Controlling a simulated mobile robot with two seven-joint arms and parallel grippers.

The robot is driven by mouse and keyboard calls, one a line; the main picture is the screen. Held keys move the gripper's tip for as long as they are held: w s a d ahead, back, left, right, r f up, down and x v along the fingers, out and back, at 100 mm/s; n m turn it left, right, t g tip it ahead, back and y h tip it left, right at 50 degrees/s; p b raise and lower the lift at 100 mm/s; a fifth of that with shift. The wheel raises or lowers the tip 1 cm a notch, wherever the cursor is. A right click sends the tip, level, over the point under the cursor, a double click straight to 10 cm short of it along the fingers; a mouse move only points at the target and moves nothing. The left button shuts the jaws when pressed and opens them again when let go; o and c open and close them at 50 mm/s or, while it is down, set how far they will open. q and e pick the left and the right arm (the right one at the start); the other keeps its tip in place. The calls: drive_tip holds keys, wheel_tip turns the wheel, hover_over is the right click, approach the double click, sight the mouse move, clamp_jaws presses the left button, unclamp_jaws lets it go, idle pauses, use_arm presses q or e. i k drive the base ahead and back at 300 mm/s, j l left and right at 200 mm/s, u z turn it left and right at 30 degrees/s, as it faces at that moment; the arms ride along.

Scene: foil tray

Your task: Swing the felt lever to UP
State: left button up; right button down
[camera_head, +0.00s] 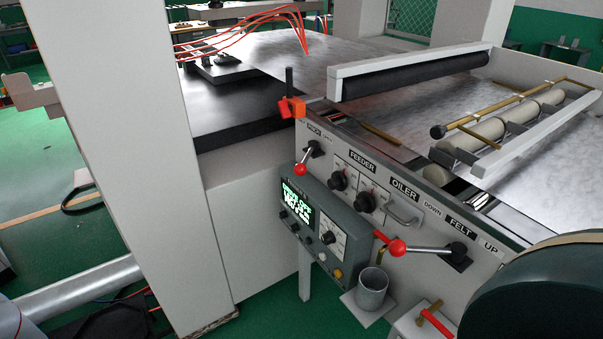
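The felt lever (425,249) is a silver rod with a red ball knob (397,248) on a black hub (457,253), on the sloping front panel of the grey machine. The rod points left from the hub, on the side of the DOWN label (432,207). The FELT label (461,228) is above the hub and the UP label (491,249) is to its right. Neither of my grippers shows in the head view, and nothing touches the lever.
A second red-knobbed lever (302,169), black dials (337,180) and a control box with a green display (296,204) are left of the felt lever. A metal cup (372,288) stands below it. A large dark rounded shape (550,290) fills the lower right corner.

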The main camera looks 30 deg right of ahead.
sight(457, 253)
drive_tip(key=l+z, duration=0.1)
drive_tip(key=z, duration=0.35)
drive_tip(key=l+z, duration=0.1)
drive_tip(key=z, duration=0.35)
drive_tip(key=l+z, duration=0.15)
drive_tip(key=z, duration=0.3)
drive_tip(key=k, duration=0.45)
drive_tip(key=i+j, duration=0.15)
drive_tip(key=j, duration=0.25)
drive_tip(key=i+j+u, duration=0.1)
drive_tip(key=j, duration=0.3)
drive_tip(key=i+j, duration=0.15)
drive_tip(key=j, duration=0.25)
